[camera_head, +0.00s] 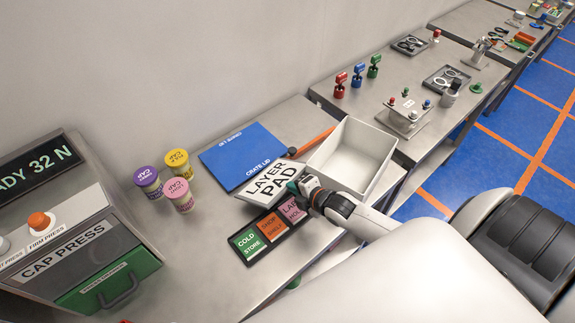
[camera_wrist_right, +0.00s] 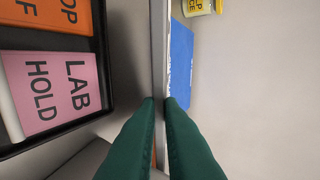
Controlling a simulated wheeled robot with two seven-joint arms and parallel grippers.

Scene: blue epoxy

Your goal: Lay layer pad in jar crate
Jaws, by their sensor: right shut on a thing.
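The white layer pad (camera_head: 266,184), lettered "LAYER PAD", is tilted above the bench in the head view, between the blue crate lid and the label tray. My right gripper (camera_head: 303,186) is shut on its right edge. In the right wrist view the green fingers (camera_wrist_right: 161,100) pinch the pad, which shows edge-on as a thin grey strip (camera_wrist_right: 158,45). The white jar crate (camera_head: 337,178) stands open to the right of the pad, and the inside that I see looks empty. The pad is outside the crate. My left gripper is not in view.
The blue crate lid (camera_head: 243,152) lies behind the pad. A black tray (camera_head: 262,254) with green, orange and pink labels lies in front. Three jars (camera_head: 163,180) stand left, near the cap press (camera_head: 75,250). An orange stick (camera_head: 313,141) lies behind the crate.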

